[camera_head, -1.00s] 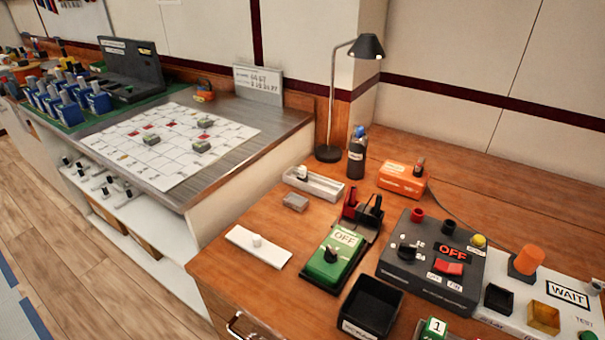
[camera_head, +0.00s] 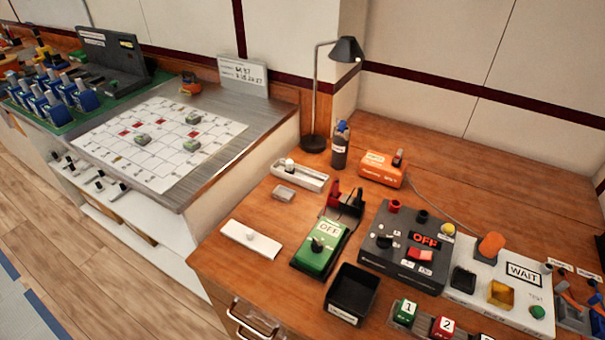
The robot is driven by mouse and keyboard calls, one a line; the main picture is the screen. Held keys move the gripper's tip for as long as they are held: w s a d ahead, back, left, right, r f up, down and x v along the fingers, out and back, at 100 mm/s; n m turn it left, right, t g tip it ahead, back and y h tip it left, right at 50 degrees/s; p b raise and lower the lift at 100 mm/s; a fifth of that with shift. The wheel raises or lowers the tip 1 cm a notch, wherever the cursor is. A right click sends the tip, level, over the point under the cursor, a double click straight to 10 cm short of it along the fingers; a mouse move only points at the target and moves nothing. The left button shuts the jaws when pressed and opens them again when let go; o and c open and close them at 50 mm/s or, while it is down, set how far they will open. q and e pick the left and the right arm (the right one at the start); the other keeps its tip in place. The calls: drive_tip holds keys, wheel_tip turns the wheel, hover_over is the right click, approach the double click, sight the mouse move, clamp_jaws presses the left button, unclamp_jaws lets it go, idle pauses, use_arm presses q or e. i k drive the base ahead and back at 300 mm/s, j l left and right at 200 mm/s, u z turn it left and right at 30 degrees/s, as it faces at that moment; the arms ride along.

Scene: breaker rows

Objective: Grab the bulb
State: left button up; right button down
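I cannot tell for sure which object is the bulb. A small whitish rounded piece (camera_head: 290,165) stands in a pale shallow tray (camera_head: 313,180) on the wooden desk, left of the dark bottle. Another small white knob (camera_head: 250,235) sits on a flat white plate (camera_head: 233,230) near the desk's left edge. A small yellow dome (camera_head: 447,229) is on the top right corner of the dark box labelled OFF (camera_head: 405,270). Neither of my grippers is in view.
A black lamp (camera_head: 347,49) and a dark bottle (camera_head: 340,146) stand at the back. A green OFF unit (camera_head: 318,252), an empty black bin (camera_head: 352,294), an orange box (camera_head: 382,170) and a WAIT panel (camera_head: 522,275) crowd the desk. Bare wood (camera_head: 470,180) lies at the back right.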

sight(289, 169)
drive_tip(key=z, duration=0.4)
drive_tip(key=j+z, duration=0.15)
drive_tip(key=z, duration=0.6)
drive_tip(key=j+z, duration=0.15)
drive_tip(key=z, duration=0.25)
drive_tip(key=k+j+z, duration=0.1)
drive_tip(key=j+z, duration=0.25)
drive_tip(key=k+j+z, duration=0.2)
drive_tip(key=j+z, duration=0.15)
drive_tip(key=k+j+z, duration=0.2)
drive_tip(key=j+z, duration=0.15)
drive_tip(key=k+j+z, duration=0.35)
drive_tip(key=i+j, duration=0.05)
drive_tip(key=i, duration=0.05)
